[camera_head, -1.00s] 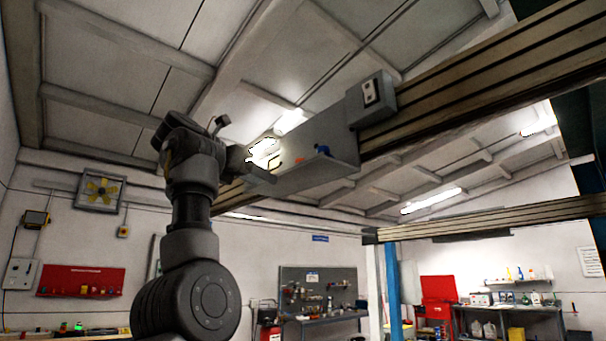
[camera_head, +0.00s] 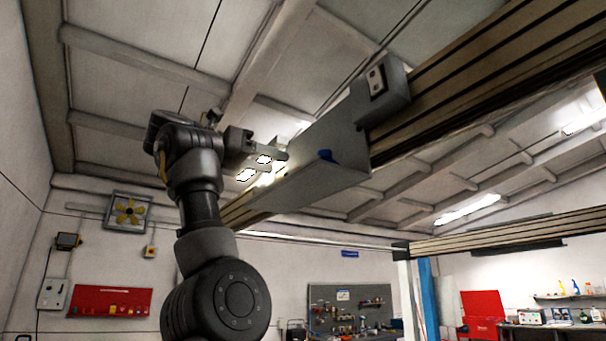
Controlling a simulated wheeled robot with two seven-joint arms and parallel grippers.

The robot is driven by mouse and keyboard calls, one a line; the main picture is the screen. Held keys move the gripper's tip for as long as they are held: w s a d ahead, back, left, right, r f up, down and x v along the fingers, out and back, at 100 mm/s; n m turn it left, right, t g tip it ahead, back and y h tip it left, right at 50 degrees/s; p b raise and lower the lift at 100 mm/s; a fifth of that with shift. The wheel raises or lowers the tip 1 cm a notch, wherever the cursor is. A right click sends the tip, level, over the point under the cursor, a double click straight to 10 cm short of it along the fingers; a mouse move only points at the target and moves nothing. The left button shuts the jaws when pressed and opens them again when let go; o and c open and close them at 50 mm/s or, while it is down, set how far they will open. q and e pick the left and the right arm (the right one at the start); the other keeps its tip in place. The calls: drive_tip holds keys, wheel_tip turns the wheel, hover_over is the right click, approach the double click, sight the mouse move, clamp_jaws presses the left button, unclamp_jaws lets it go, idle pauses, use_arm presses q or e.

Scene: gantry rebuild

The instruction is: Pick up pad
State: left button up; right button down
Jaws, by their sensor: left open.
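My left gripper (camera_head: 268,158) is raised at the end of its dark arm, beside the left end of a grey tray-like box (camera_head: 318,165) on the overhead beam. It is open, and its light fingers point right toward the box. Bright lamps behind the fingers make the gap hard to read. I cannot make out anything between them. I cannot pick out the pad for certain. The inside of the box is hidden from this low angle. My right gripper is not in view.
The beam (camera_head: 470,75) runs from upper right down behind the box, with a grey switch box (camera_head: 380,90) on it. A second beam (camera_head: 510,232) on a blue post (camera_head: 427,290) stands at right. A pegboard (camera_head: 350,300) and shelves line the far wall.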

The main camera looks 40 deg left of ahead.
sight(298, 167)
use_arm(q)
drive_tip(key=p+x, duration=0.2)
drive_tip(key=r+p+x, duration=0.1)
drive_tip(key=p+x, duration=0.1)
drive_tip(key=shift+w, duration=0.4)
drive_tip(key=x, duration=0.1)
drive_tip(key=p+x, duration=0.1)
drive_tip(key=shift+w+d+f, duration=0.1)
drive_tip(key=shift+w+f, duration=0.2)
drive_tip(key=shift+w, duration=0.1)
drive_tip(key=shift+s, duration=0.3)
drive_tip(key=shift+c, duration=0.5)
drive_tip(key=shift+w, duration=0.15)
drive_tip(key=c, duration=0.9)
drive_tip(key=shift+c, duration=0.3)
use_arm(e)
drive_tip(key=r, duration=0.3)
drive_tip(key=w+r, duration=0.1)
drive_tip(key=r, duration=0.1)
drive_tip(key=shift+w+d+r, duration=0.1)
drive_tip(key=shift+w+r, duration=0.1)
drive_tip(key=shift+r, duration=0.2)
